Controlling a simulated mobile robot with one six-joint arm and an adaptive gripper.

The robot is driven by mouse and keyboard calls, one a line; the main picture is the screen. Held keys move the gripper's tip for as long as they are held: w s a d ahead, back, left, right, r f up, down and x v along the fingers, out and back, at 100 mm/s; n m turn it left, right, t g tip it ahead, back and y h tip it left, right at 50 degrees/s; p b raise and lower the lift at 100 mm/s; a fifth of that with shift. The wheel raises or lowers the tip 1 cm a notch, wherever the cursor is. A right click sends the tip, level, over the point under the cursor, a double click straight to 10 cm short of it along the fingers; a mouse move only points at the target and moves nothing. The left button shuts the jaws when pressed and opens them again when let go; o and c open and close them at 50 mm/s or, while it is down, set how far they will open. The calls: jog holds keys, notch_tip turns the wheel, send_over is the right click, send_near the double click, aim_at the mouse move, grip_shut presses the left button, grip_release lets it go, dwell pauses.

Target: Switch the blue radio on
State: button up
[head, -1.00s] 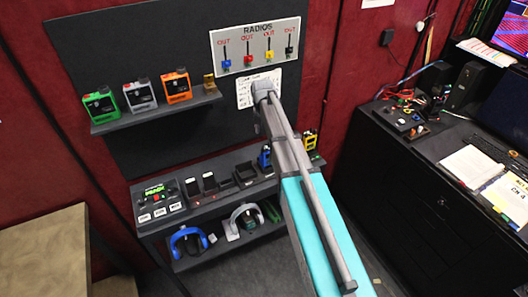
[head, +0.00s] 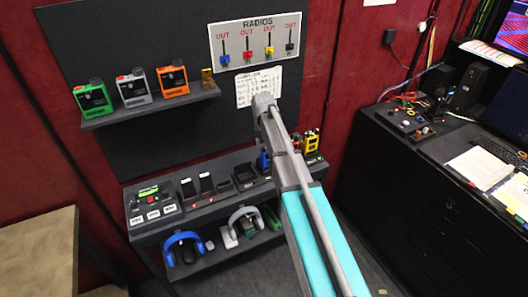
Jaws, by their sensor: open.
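The blue radio (head: 263,160) stands on the right part of the lower shelf unit's top. It is small in the head view and my arm passes close in front of it, hiding part of it. Its knob and whether it is on cannot be made out. My arm reaches up from the bottom right to a grey joint in front of the dark wall panel. My gripper cannot be made out; the arm hides that area.
A yellow radio (head: 311,142) stands right of my arm. Green (head: 93,98), grey (head: 134,88) and orange (head: 172,80) radios stand on the upper shelf (head: 150,106). Headphones (head: 184,246) lie below. A RADIOS board (head: 255,41) hangs above. A black cabinet (head: 420,210) stands right.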

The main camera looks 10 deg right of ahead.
jog(key=shift+f+b, duration=0.45)
jog(key=shift+f, duration=0.2)
jog(key=shift+c, duration=0.3)
grip_shut()
